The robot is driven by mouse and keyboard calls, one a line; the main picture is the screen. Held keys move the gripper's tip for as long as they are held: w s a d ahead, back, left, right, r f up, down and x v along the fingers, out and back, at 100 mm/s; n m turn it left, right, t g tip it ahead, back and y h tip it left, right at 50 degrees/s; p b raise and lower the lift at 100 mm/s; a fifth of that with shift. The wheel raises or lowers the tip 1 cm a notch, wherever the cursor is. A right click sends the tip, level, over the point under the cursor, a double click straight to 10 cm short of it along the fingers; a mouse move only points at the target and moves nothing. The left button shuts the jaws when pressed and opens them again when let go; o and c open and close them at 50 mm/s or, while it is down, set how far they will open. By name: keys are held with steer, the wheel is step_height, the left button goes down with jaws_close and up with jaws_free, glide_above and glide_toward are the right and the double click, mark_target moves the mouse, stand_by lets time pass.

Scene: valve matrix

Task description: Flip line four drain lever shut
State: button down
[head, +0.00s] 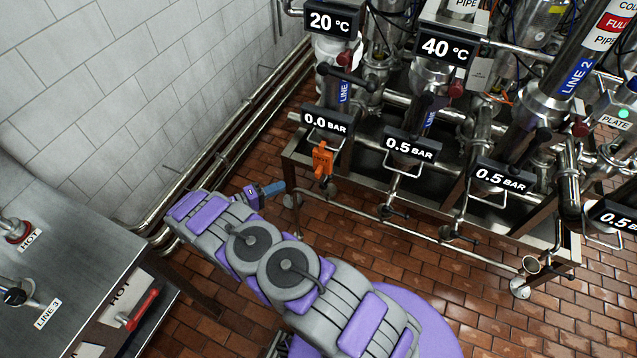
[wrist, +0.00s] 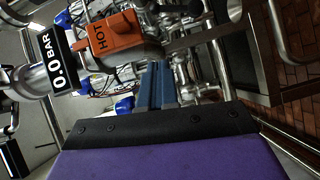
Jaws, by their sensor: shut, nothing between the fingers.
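My gripper (head: 274,187) has blue fingers, shut and empty. It is left of the leftmost drain outlet, below the 0.0 BAR display (head: 326,122). In the wrist view the closed fingers (wrist: 156,85) point up the picture, just below the orange HOT tag (wrist: 122,40); I cannot tell whether they touch anything. That orange tag (head: 322,159) hangs under the 0.0 BAR display. "LINE" labels show on the left columns, but their numbers are unreadable, so I cannot confirm which is line four. No drain lever shows clearly at the leftmost outlet; its position is unclear.
To the right, displays reading 0.5 BAR (head: 409,147) have dark-handled drain levers (head: 392,211) beneath. A low horizontal pipe (head: 415,235) runs along the rack's front. A metal cabinet (head: 60,250) with a red handle (head: 138,310) stands left. Brick floor is open between.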

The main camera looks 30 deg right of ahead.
mark_target(331, 179)
steer(key=s+d+f+b, duration=0.1)
steer(key=s+d+b, duration=0.1)
steer(key=d, duration=1.1)
steer(key=shift+d+f+b, duration=0.15)
steer(key=shift+d+b, duration=0.2)
steer(key=shift+b, duration=0.15)
steer(key=shift+d, duration=0.1)
steer(key=shift+s+d+f+m+y+p, duration=0.1)
steer(key=shift+s+d+m+y+p, duration=0.45)
steer(key=shift+s+d+p, duration=0.45)
steer(key=shift+s+a, duration=0.1)
